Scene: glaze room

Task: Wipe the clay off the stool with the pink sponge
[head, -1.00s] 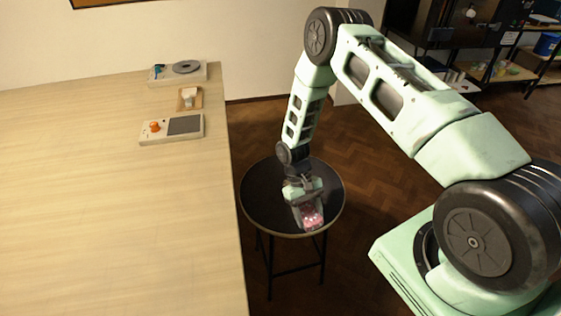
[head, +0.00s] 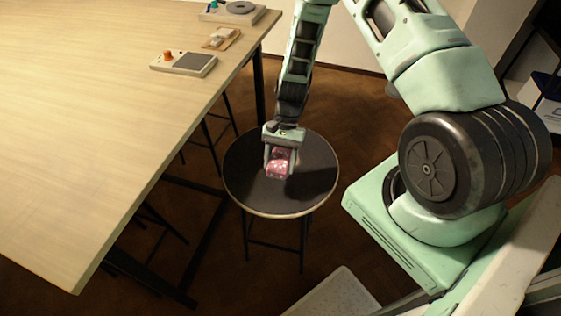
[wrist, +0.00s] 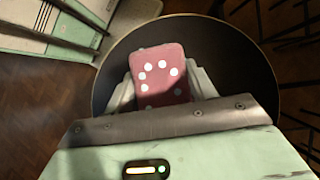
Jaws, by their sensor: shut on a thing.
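The stool (head: 315,183) has a round dark seat with a pale rim and stands beside the table. It also shows in the wrist view (wrist: 230,60). My gripper (head: 280,160) is over the seat, pointing down, and is shut on the pink sponge (head: 279,168). The sponge has white dots and sits between both fingers in the wrist view (wrist: 160,75). I cannot tell whether the sponge touches the seat. I see no clear clay on the visible part of the seat; the area under the gripper is hidden.
A pale wooden table (head: 120,110) fills the left. On its far end are a device with an orange knob (head: 183,62), a small wooden tray with a white item (head: 221,39) and another device with a grey disc (head: 236,10). A pale perforated object (head: 335,295) is at the bottom.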

